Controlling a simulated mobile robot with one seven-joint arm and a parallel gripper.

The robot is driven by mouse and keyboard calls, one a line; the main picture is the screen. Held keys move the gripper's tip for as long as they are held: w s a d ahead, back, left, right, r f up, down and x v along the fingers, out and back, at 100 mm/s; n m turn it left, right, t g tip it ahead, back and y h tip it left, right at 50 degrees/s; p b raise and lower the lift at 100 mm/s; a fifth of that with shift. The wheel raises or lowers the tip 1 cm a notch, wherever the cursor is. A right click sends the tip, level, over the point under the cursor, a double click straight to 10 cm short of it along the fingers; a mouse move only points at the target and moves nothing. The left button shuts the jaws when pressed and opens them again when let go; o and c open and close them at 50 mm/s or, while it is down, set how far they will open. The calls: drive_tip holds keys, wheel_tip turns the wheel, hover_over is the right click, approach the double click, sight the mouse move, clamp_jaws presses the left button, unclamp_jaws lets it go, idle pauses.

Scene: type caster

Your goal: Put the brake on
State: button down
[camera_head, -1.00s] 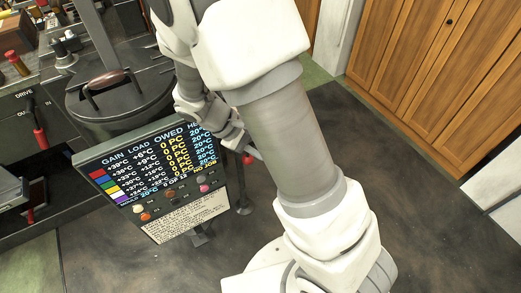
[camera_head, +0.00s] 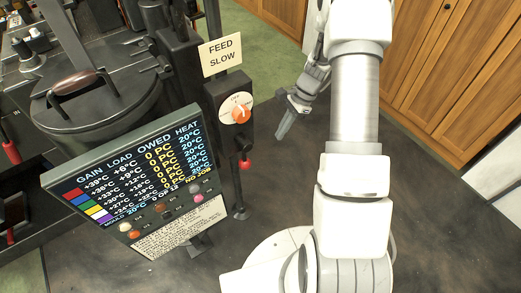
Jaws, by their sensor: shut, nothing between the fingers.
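No part in view is labelled as a brake that I can read. A short lever with a red knob (camera_head: 246,163) hangs under the dark control box of the machine. An orange knob (camera_head: 241,114) sits on a round white dial on that box, under a sign (camera_head: 220,52) reading FEED SLOW. Another red-handled lever (camera_head: 11,151) shows at the left edge. My gripper (camera_head: 282,134) is shut and empty. It hangs in free space to the right of the control box, tip pointing down, apart from the red knob and the dial.
A tilted display panel (camera_head: 118,157) with coloured rows and small knobs stands in front of the machine. A round black lid with a wooden handle (camera_head: 85,83) is behind it. Wooden cupboards (camera_head: 455,90) line the right. Dark floor between the box and my arm is clear.

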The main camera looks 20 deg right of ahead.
sight(249, 160)
drive_tip(key=s+a+f+b, duration=0.1)
drive_tip(key=a+f+b, duration=0.2)
drive_tip(key=a+f, duration=0.5)
drive_tip(key=shift+s, duration=0.2)
drive_tip(key=shift+a+f, duration=0.1)
drive_tip(key=a+y, duration=0.2)
drive_tip(key=s+a+f+g+y+b, duration=0.1)
drive_tip(key=shift+y, duration=0.4)
drive_tip(key=shift+s+a+f+g+y, duration=0.1)
drive_tip(key=shift+a+g+y, duration=0.2)
drive_tip(key=shift+y, duration=0.1)
drive_tip(key=shift+a+r+y+b, duration=0.25)
drive_tip(key=shift+a+y+b, duration=0.1)
drive_tip(key=shift+y, duration=0.35)
